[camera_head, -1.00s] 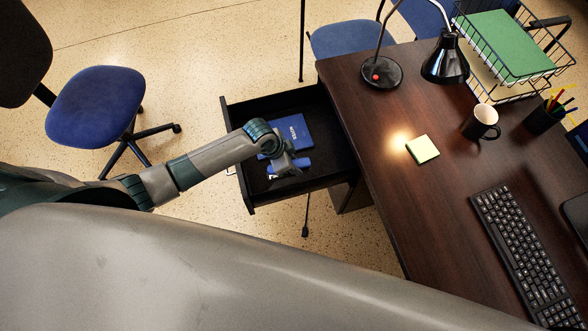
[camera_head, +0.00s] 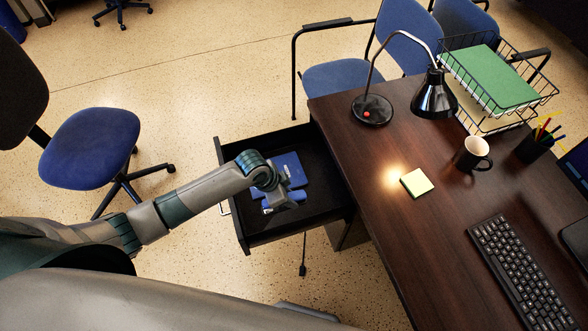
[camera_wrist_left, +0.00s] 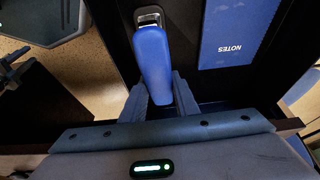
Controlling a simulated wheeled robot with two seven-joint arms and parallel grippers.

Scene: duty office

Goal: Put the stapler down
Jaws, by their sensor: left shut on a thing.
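The blue stapler (camera_wrist_left: 153,58) is between the two fingers of my left gripper (camera_wrist_left: 160,95) in the left wrist view. The gripper is shut on it. In the head view my left gripper (camera_head: 280,202) is over the open desk drawer (camera_head: 233,171), and the stapler (camera_head: 294,196) shows only in part beneath it. I cannot tell whether the stapler touches the drawer floor. A blue notebook marked NOTES (camera_wrist_left: 236,33) lies in the drawer beside the stapler; it also shows in the head view (camera_head: 290,168). My right gripper is not in view.
The dark desk (camera_head: 385,230) is right of the drawer. It holds a black lamp (camera_head: 434,95), sticky notes (camera_head: 416,182), a mug (camera_head: 472,154), a pen cup (camera_head: 533,146), a wire tray (camera_head: 545,88) and a keyboard (camera_head: 522,270). A blue chair (camera_head: 90,148) stands left.

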